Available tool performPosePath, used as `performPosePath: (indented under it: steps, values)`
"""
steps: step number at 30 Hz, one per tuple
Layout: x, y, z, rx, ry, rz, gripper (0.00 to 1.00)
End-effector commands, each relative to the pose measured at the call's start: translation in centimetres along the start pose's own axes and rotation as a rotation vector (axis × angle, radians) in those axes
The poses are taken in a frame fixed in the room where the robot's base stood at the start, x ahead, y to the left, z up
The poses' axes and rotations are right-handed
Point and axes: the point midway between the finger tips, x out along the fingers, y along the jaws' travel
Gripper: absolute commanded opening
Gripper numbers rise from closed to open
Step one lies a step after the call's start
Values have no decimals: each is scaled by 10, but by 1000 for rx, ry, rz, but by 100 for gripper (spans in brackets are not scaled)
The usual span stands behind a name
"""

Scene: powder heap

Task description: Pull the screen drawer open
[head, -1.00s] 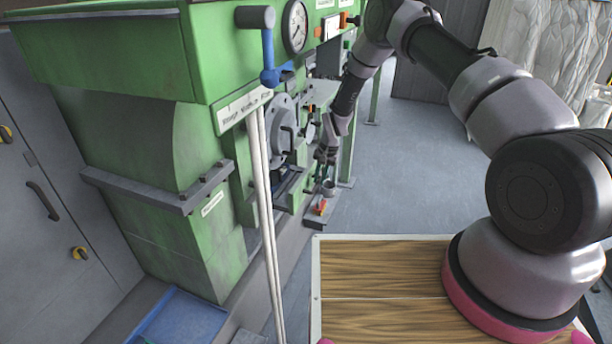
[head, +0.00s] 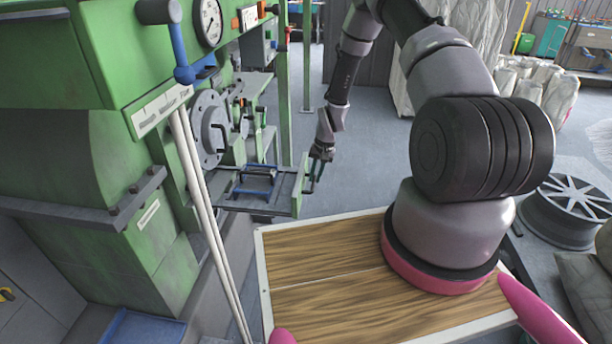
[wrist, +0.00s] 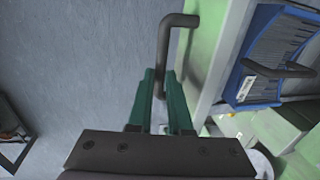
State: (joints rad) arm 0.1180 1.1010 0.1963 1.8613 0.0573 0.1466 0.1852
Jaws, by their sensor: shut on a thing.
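The screen drawer (head: 299,192) sticks out of the green machine in the head view, its green front panel standing clear of the body. A blue-framed screen (head: 255,186) lies in it, and its frame and a dark handle show at the upper right of the wrist view (wrist: 240,88). A dark bent drawer handle (wrist: 166,45) runs down between the green fingers of my gripper (wrist: 161,88). My gripper is shut on this handle, just outside the drawer front. In the head view my gripper (head: 314,178) is at the drawer's right end, and the handle is mostly hidden.
The green machine (head: 118,150) fills the left, with a round flange (head: 210,128) and a gauge (head: 210,20). Pale upright rods (head: 203,215) stand in front. Open grey floor (head: 370,130) lies beyond the drawer. A wheel rim (head: 568,205) lies at right.

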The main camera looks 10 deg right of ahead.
Motion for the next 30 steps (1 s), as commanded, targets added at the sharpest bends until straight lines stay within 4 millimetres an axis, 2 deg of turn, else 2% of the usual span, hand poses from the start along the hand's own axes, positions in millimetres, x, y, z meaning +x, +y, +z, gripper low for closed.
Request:
performPosePath:
  steps: [13, 14, 15, 16, 26, 30]
  values:
    - [-1, 5, -2, 0, 3, 1, 0]
    - [-1, 5, -2, 0, 3, 0, 25]
    - [-1, 5, -2, 0, 3, 0, 40]
    - [-1, 5, -2, 0, 3, 0, 47]
    - [-2, 4, -1, 0, 2, 0, 47]
    - [-17, 4, -2, 0, 4, -1, 47]
